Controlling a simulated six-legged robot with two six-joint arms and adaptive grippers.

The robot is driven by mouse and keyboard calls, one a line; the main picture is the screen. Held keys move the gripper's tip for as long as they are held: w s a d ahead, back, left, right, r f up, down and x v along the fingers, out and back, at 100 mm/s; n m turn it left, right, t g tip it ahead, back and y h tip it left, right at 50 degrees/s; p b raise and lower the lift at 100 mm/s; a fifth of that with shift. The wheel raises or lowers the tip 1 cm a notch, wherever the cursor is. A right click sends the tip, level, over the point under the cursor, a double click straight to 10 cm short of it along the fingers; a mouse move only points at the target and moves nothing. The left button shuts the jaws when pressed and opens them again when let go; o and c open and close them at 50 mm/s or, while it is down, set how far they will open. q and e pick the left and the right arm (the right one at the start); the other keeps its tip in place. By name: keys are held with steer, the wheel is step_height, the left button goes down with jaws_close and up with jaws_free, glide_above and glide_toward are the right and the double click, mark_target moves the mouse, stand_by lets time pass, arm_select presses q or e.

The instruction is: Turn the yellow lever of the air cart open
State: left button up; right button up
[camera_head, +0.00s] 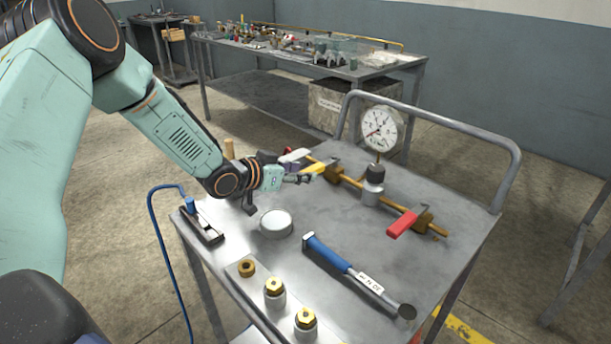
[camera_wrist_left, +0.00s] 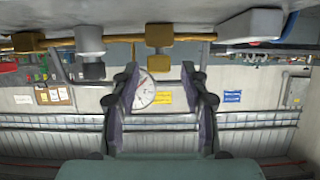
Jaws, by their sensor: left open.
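The air cart (camera_head: 330,285) is a grey metal cart carrying a brass pipe (camera_head: 352,184) with valves. The yellow lever (camera_head: 314,168) shows at the pipe's left end, partly hidden by my left gripper (camera_head: 304,178). The gripper's fingers are close beside the lever; I cannot tell whether they touch it. In the left wrist view the two dark fingers of my left gripper (camera_wrist_left: 162,82) stand apart with no held object visible between them. The brass pipe (camera_wrist_left: 195,37) and a brass valve body (camera_wrist_left: 159,36) run past the fingertips. My right gripper is out of view.
A red lever (camera_head: 404,222) and a pressure gauge (camera_head: 381,128) are on the pipe assembly. A handrail (camera_head: 440,120) borders the back. A cluttered workbench (camera_head: 310,55) stands behind.

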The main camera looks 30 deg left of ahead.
arm_select(q)
steer(key=shift+w+f, duration=0.2)
steer(key=shift+w, duration=0.05)
steer(key=shift+w+d, duration=0.5)
steer(key=shift+w, duration=0.1)
steer(key=shift+s+a, duration=0.2)
steer(key=shift+a, duration=0.1)
steer(key=shift+c, duration=1.2)
steer(key=shift+w+d, duration=0.1)
steer(key=shift+d, duration=0.1)
steer(key=c, duration=0.4)
jaws_close()
steer(key=shift+f, duration=0.1)
